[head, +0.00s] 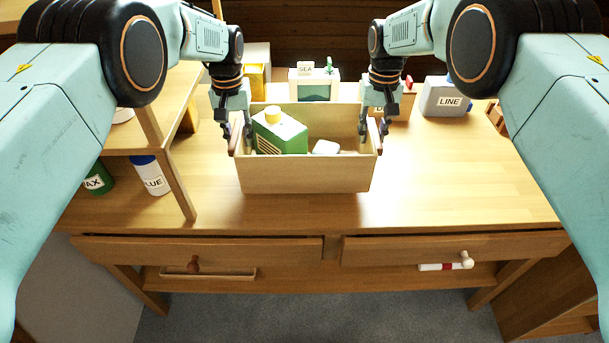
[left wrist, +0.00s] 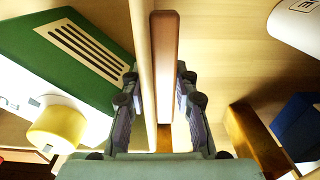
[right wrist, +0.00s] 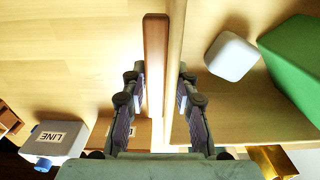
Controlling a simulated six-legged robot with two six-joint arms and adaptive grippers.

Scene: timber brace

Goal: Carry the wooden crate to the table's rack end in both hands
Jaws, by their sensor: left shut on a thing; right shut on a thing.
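The wooden crate (head: 305,178) is in the middle of the head view, over the table (head: 450,180). I cannot tell whether its base touches the table top. Inside it are a green and white carton with a yellow cap (head: 280,132) and a small white block (head: 326,147). My left gripper (head: 238,138) is shut on the crate's left end wall and its reddish handle bar, seen closely in the left wrist view (left wrist: 163,60). My right gripper (head: 374,132) is shut on the right end wall and handle bar, also seen in the right wrist view (right wrist: 155,60).
A wooden rack (head: 165,150) stands at the table's left end, with a blue-capped bottle (head: 152,176) and a green can (head: 98,180). Behind the crate are a box marked SEA (head: 314,86) and a grey LINE container (head: 445,98). The table's right front is clear.

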